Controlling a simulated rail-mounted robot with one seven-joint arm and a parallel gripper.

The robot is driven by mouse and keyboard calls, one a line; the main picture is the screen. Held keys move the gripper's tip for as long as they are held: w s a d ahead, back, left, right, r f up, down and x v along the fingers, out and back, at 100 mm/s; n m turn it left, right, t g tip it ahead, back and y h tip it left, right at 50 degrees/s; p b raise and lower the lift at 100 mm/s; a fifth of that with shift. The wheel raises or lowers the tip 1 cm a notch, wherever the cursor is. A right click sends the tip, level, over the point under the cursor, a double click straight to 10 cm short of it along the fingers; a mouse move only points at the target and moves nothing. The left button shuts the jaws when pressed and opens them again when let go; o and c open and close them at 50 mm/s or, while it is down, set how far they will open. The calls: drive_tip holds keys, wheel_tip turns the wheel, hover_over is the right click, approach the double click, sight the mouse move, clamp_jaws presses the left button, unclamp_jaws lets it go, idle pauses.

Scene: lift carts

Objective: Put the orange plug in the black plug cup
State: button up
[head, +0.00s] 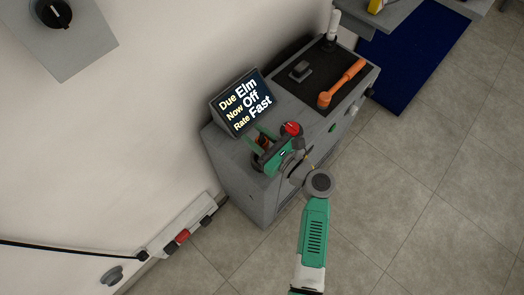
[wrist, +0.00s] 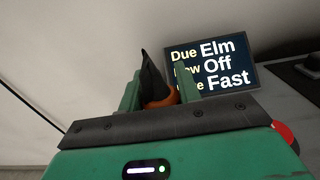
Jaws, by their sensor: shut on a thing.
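My gripper (head: 262,140) is over the near left end of the grey cart's top, in front of the display. It is shut on the orange plug (wrist: 158,102), whose orange body shows between the two green fingers in the wrist view. A black pointed part (wrist: 151,75) rises from the orange body, leaning slightly. In the head view the plug is small and partly hidden by my gripper. I cannot pick out the black plug cup with certainty in either view.
The grey cart (head: 235,178) carries a display (head: 243,103), a black mat (head: 318,72) with an orange-handled tool (head: 342,84), and a white-topped post (head: 333,24). A wall strip (head: 165,243) with red and black parts is at lower left.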

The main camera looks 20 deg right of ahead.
wheel_tip(320, 180, down, 6)
drive_tip(key=shift+r+b, duration=0.1)
drive_tip(key=shift+b, duration=1)
drive_tip(key=o, duration=1)
drive_tip(key=shift+s+d+r, duration=0.1)
drive_tip(key=shift+s+d, duration=0.1)
drive_tip(key=shift+s, duration=0.15)
drive_tip(key=p+v, duration=0.3)
drive_tip(key=v, duration=0.8)
drive_tip(key=shift+s, duration=0.2)
